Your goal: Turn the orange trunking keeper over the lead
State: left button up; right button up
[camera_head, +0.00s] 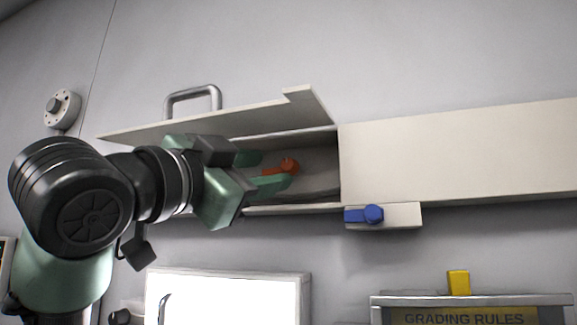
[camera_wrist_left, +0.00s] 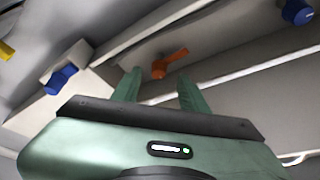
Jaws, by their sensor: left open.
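The orange keeper (camera_head: 282,166) is a small turning lever on the back wall inside the open trunking (camera_head: 325,150). In the left wrist view the keeper (camera_wrist_left: 168,64) lies just beyond and between my fingertips, its arm pointing up and right. My left gripper (camera_head: 268,171) reaches into the trunking opening from the left, its green fingers open and apart around the keeper's place. In the left wrist view the gripper (camera_wrist_left: 160,75) holds nothing. A grey strip low in the trunking may be the lead, but I cannot tell. My right gripper is not in view.
The trunking's lid (camera_head: 230,118) is raised above my gripper, with a metal handle (camera_head: 193,97). A blue lever (camera_head: 364,214) sits on a block below the trunking's closed section. A yellow block (camera_head: 458,283) stands on the sign at lower right.

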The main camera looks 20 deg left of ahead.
aim_at(284, 168)
pick_arm(q)
jog(key=shift+w+d+r+p, duration=0.5)
jog(key=shift+w+r+p, duration=0.25)
jog(key=shift+r, duration=0.1)
jog(key=shift+w+d+p, duration=0.2)
jog(key=shift+w+p, duration=0.1)
jog(key=shift+w, duration=0.55)
jog(key=w, duration=0.2)
jog(key=shift+w+d, duration=0.2)
jog(key=shift+w, duration=0.1)
jog(key=shift+s, duration=0.35)
jog(key=shift+c, duration=1.2)
jog(key=c, duration=0.5)
grip_shut()
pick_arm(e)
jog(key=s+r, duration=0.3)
